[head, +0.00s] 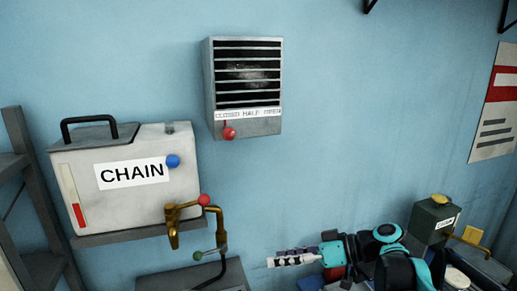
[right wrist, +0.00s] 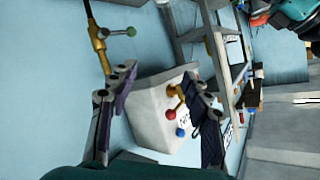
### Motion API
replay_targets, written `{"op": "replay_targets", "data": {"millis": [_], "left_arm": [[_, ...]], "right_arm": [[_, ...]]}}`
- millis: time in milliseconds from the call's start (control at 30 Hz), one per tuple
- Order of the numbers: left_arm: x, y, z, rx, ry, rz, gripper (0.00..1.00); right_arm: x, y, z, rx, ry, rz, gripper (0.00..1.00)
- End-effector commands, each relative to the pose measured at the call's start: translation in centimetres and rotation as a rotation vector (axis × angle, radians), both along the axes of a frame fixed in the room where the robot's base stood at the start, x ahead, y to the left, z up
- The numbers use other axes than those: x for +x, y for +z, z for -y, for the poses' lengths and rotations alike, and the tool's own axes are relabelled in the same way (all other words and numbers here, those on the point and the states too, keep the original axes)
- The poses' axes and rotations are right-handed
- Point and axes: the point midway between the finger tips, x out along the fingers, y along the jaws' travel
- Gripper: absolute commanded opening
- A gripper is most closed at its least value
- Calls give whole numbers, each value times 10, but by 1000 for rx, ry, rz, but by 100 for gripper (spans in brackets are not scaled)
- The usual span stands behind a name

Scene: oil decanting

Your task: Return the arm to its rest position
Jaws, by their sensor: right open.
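My right arm (head: 388,250) reaches in from the lower right of the head view, black and teal. My right gripper (head: 280,260) points left, low in front of the blue wall, with nothing seen in it. In the right wrist view its two fingers (right wrist: 158,78) stand apart. Between and beyond them shows the pale CHAIN container (right wrist: 155,112), with its brass tap, red knob and blue knob. In the head view the CHAIN container (head: 125,195) stands on a shelf at the left, clear of the gripper. My left gripper is not seen.
A brass spout with a green knob (head: 197,255) stands left of my right gripper. A louvred wall box (head: 243,85) with a red knob hangs above. A dark green can (head: 433,218) with a yellow cap stands beyond my arm. A grey rack (head: 30,180) stands far left.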

Motion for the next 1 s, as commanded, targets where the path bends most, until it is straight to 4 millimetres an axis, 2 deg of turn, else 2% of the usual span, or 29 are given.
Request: {"op": "replay_targets", "data": {"millis": [33,133,233,300,400,500,600,700,1000], "left_arm": [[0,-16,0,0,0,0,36],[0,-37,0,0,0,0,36],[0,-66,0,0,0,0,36],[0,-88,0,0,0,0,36],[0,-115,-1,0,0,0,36],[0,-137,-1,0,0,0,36],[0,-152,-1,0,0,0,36],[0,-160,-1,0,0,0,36],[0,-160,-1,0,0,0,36]], "right_arm": [[-12,-25,-3,-45,-31,-43,49],[-36,-72,-3,-155,-123,-140,49],[-68,-136,8,-298,-262,-235,49],[-92,-182,22,-400,-382,-282,49],[-121,-240,49,-523,-558,-304,49],[-143,-284,75,-608,-711,-283,49],[-156,-312,96,-657,-826,-245,49],[-163,-326,110,-680,-895,-212,49],[-165,-328,117,-689,-933,-192,49]]}}
